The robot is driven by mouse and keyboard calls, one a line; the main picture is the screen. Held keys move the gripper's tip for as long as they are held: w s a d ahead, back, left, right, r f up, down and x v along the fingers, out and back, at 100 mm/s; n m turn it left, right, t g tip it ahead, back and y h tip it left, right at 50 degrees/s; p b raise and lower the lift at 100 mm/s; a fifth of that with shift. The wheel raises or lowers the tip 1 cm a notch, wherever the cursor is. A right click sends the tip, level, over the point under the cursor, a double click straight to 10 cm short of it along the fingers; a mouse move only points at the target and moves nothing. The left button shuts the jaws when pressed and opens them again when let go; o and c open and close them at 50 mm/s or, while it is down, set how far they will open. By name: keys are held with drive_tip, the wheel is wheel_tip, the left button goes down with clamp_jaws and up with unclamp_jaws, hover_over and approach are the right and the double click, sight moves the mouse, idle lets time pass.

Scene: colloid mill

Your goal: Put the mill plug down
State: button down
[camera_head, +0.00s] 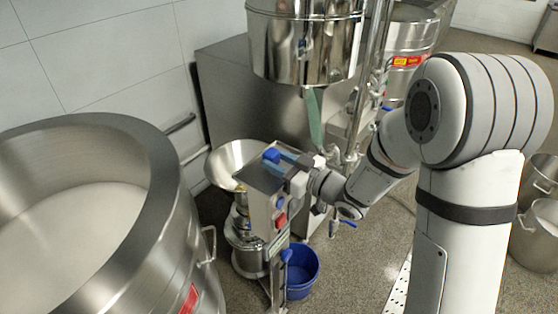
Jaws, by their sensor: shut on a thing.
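My gripper (282,158) is in the middle of the head view, at the end of my arm reaching in from the right. It is shut on a small blue piece, which looks like the mill plug (271,155). The plug is held over or close to the top of the control box (266,180), right of the steel funnel (232,158) of the colloid mill (249,258). I cannot tell whether it touches the box top. The fingertips are small and partly merge with the plug.
A large steel vat (150,160) with white contents fills the left. A steel hopper (305,45) hangs behind the mill, with pipes to its right. A blue bucket (302,272) stands on the floor by the mill. Steel pots stand at far right. The floor right of the bucket is clear.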

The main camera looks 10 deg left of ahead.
drive_tip(key=shift+f+b, duration=0.4)
drive_tip(key=shift+f, duration=0.2)
drive_tip(key=c, duration=1)
unclamp_jaws()
drive_tip(key=shift+o, duration=0.2)
drive_tip(key=shift+r, duration=0.15)
